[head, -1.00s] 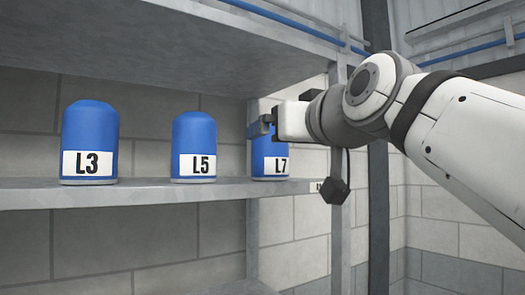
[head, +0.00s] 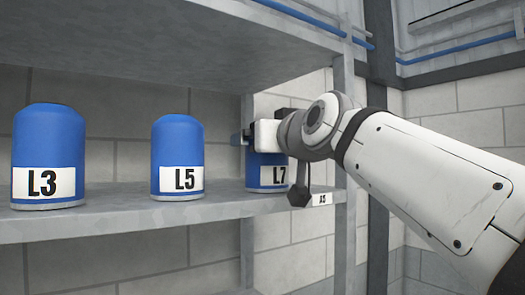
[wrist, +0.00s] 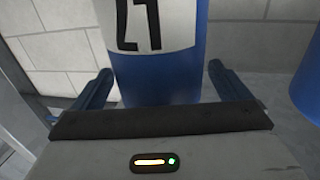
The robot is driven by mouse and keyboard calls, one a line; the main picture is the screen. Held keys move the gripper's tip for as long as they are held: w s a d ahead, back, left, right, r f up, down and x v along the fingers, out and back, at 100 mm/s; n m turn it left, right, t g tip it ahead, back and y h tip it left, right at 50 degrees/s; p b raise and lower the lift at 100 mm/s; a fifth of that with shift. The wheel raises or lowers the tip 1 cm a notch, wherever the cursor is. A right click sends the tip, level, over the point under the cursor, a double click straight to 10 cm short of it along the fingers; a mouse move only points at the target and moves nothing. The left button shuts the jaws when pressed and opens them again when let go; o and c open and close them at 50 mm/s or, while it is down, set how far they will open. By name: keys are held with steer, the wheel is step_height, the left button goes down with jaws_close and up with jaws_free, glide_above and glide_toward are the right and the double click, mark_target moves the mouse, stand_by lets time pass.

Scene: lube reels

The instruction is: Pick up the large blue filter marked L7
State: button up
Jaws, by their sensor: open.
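The blue L7 filter (head: 266,175) stands upright on the shelf near its right end in the head view, with its upper part hidden behind my gripper. My gripper (head: 246,136) is in front of it at its upper part. In the wrist view the filter (wrist: 158,78) fills the middle, its white label partly cut off by the top edge. My open gripper (wrist: 158,90) has one finger on each side of the filter. I see gaps beside the fingers, and no grip on it.
The L5 filter (head: 178,158) and the L3 filter (head: 48,155) stand to the left on the same grey shelf (head: 130,219). Another shelf board (head: 170,50) runs above. A grey post (head: 345,130) stands at the right. An A5 tag (head: 322,199) is on the shelf edge.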

steer(key=shift+c, duration=0.3)
steer(key=c, duration=1.2)
steer(key=shift+c, duration=0.6)
steer(key=shift+r, duration=0.1)
